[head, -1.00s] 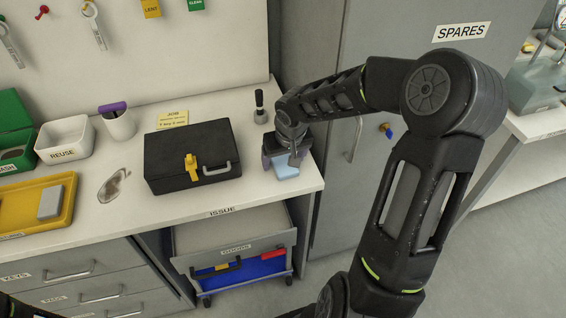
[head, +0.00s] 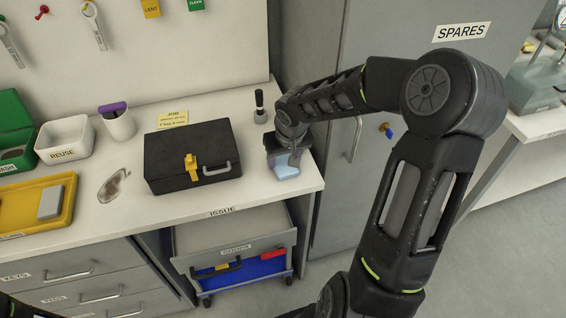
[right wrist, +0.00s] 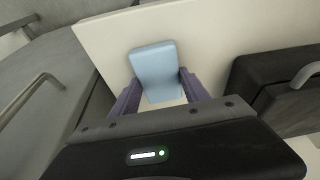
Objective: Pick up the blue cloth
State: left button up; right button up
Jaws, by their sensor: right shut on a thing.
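The blue cloth (head: 286,173) is a small pale blue folded block at the right end of the white bench, beside the black case. My right gripper (head: 283,155) reaches down over it and is shut on it. In the right wrist view the cloth (right wrist: 156,62) sits between the two purple-grey fingers (right wrist: 160,88), with its far part sticking out past the tips. The cloth is at the bench top; I cannot tell any gap under it. My left gripper is not in view.
A black case (head: 192,158) with a yellow latch stands left of the cloth. A small black-handled tool (head: 259,108) stands behind. The grey SPARES cabinet (head: 375,130) rises close on the right. The bench's front edge (head: 235,212) is near, with a drawer cart (head: 238,262) below.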

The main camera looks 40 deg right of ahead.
aim_at(284, 162)
jog(key=shift+c, duration=0.5)
jog(key=shift+r, duration=0.1)
jog(key=shift+r, duration=0.25)
notch_tip(284, 162, up, 9)
jog(key=shift+r, duration=0.2)
